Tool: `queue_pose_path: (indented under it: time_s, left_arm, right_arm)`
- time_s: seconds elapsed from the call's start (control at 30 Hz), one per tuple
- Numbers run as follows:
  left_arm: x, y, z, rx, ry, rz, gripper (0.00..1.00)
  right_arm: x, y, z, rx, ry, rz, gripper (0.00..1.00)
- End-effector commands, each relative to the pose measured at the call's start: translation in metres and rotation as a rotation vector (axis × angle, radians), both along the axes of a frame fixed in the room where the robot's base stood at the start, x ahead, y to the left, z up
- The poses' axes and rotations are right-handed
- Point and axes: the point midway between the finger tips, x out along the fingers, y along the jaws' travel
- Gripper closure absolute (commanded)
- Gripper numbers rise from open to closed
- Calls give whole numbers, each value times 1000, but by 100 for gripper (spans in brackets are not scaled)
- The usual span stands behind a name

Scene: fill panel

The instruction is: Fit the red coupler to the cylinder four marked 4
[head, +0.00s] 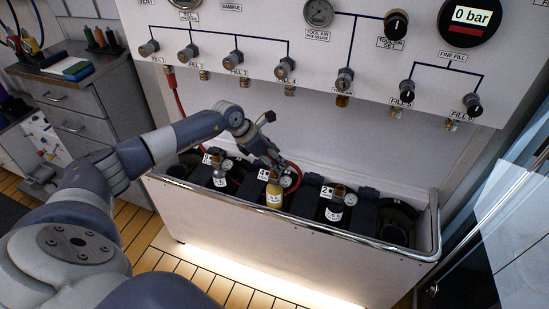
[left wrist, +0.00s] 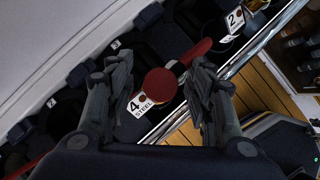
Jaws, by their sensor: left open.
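The red coupler (left wrist: 160,85) shows as a round red end between my left fingers in the left wrist view, with a red length (left wrist: 197,52) running up and right. My left gripper (left wrist: 163,92) is open around it, with gaps at both fingers. The "4 STEEL" label (left wrist: 141,103) lies just below-left of the coupler. The valve of cylinder 4 is hidden, so I cannot tell whether the coupler sits on it. In the head view my left gripper (head: 272,160) is over the trough, just above the yellow cylinder (head: 274,191). My right gripper is not in view.
The red hose (head: 179,96) hangs from the panel's left side into the trough. The trough's metal rim (head: 300,225) runs along the front. A black cylinder (head: 335,206) stands to the right and a grey-topped one (head: 219,176) to the left. The panel (head: 330,60) overhangs behind.

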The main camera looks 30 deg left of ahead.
Motion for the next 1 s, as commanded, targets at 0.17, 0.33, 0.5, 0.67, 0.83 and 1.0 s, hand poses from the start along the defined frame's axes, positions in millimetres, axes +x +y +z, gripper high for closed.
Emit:
queue_pose_path:
  time_s: [0.17,0.33,0.5,0.67,0.83,1.0]
  left_arm:
    - [-4,4,8,3,-2,1,52]
    - [-16,12,28,3,-1,1,52]
    - [-28,19,50,3,-1,1,52]
    - [-35,23,62,1,0,1,52]
    - [-37,23,67,-1,-1,0,52]
    - [-37,23,67,-1,-1,0,52]
  right_arm:
    - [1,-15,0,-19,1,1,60]
    - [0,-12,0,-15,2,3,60]
    - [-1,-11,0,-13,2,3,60]
    - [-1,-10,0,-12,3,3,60]
    - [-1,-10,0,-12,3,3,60]
    - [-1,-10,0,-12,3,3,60]
